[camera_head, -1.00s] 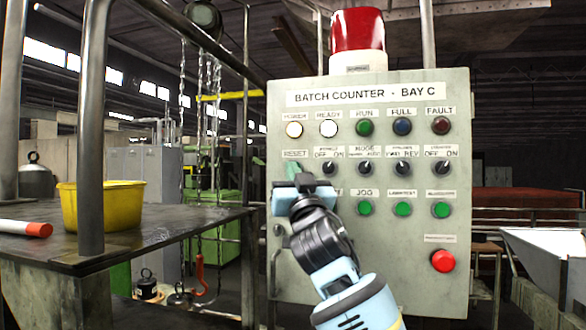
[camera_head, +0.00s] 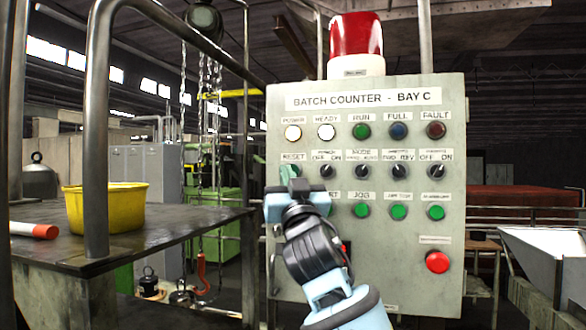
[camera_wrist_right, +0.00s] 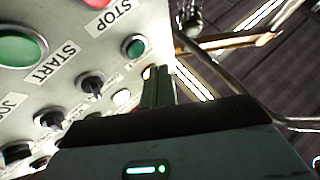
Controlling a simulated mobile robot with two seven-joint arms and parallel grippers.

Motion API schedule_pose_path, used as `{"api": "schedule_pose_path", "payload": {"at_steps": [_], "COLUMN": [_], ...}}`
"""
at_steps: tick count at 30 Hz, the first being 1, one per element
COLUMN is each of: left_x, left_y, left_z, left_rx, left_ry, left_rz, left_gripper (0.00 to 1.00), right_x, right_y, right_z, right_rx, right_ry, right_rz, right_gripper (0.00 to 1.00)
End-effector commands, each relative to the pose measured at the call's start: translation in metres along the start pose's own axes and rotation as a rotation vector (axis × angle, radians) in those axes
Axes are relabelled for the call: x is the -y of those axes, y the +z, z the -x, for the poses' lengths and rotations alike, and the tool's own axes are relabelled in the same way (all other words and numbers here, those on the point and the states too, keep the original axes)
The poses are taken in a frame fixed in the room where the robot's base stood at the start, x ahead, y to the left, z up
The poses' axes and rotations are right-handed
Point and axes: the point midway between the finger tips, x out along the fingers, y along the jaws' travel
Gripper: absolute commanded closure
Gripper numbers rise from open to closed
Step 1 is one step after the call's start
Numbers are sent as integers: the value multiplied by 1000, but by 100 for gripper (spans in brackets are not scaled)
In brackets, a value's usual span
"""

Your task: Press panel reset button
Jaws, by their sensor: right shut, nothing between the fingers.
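The grey control panel (camera_head: 400,275) titled Batch Counter - Bay C stands ahead. Its RESET label (camera_head: 293,157) shows at the left of the second row. My left gripper is not in view.
Selector knobs (camera_head: 327,171) sit right of the reset spot. Green START (camera_wrist_right: 18,46) and red STOP (camera_wrist_right: 97,3) buttons are close by. A red button (camera_head: 437,262) is lower right. At left, a table (camera_head: 175,236) holds a yellow bowl (camera_head: 110,205) behind a metal rail (camera_head: 98,130).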

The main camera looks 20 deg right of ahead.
Motion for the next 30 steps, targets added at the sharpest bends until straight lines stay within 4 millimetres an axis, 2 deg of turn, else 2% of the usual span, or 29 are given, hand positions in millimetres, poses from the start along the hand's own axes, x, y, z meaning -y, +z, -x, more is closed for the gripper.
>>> {"api": "schedule_pose_path", "payload": {"at_steps": [3, 13, 26, 28, 30], "left_x": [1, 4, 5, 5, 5], "left_y": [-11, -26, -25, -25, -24], "left_z": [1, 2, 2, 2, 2], "left_rx": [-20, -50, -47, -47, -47], "left_ry": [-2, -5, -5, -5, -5], "left_rz": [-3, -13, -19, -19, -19], "left_gripper": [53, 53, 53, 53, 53], "right_x": [5, 16, 17, 17, 17], "right_y": [-10, -19, -16, -11, 4], "right_z": [7, 23, 24, 26, 31], "right_rx": [-5, -3, 1, 10, 33], "right_ry": [0, 0, 0, -1, -6], "right_rz": [-1, 0, 1, 1, 3], "right_gripper": [100, 100, 100, 100, 100]}}
